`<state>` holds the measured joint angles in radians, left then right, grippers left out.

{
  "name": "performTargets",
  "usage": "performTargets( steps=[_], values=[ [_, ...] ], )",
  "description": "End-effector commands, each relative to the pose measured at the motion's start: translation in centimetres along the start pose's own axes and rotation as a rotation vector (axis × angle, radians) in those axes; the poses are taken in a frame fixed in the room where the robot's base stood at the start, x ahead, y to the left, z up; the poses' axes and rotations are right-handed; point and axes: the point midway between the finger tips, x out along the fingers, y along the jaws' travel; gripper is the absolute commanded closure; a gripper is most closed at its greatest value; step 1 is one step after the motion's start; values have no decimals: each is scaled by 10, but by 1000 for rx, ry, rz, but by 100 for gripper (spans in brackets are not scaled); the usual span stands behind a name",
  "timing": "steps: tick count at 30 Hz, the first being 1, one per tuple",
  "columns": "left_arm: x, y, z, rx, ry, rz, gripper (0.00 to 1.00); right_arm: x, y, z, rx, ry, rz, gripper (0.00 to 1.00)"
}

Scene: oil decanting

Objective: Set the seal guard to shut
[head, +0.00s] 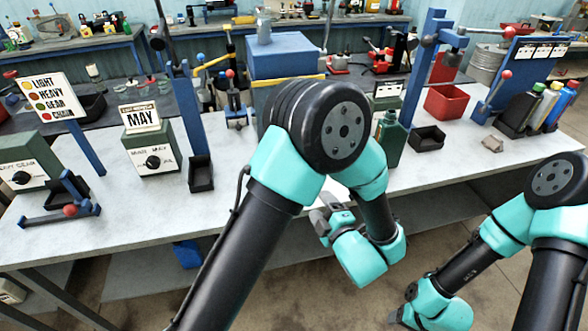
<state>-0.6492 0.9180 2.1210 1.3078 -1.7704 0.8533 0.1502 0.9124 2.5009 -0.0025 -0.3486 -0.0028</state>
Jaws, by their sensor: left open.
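I cannot tell for certain which fixture is the seal guard; no readable label names it. A blue hinged bracket with a red knob (69,210) lies at the left front of the bench. A blue lever with a red knob (494,96) leans up at the right, by a blue panel. My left gripper (325,213) is open and empty at the bench's front edge, apart from both. My own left arm hides part of the bench middle. My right gripper (396,316) hangs low at the bottom right, off the bench; its jaws are too unclear to judge.
A MAY selector box (151,150) and another dial box (24,165) stand at the left. A green bottle (390,140), black bin (427,138) and red bin (446,103) stand right of centre. Several bottles (545,105) fill a right-hand rack. The left front bench surface (130,220) is clear.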

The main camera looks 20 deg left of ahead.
Motion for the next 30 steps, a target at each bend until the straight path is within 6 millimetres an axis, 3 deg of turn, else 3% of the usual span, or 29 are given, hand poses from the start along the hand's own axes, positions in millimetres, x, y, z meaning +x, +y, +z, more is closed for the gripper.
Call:
performTargets(
  steps=[24, 30],
  values=[
    [-2, -2, 1, -1391, 0, 0, 36, 0, 0, 0, 0, 0, 0, 36],
    [-2, -3, 1, -1652, 0, 1, 36, 0, 0, 0, 0, 0, 0, 36]
  ],
)
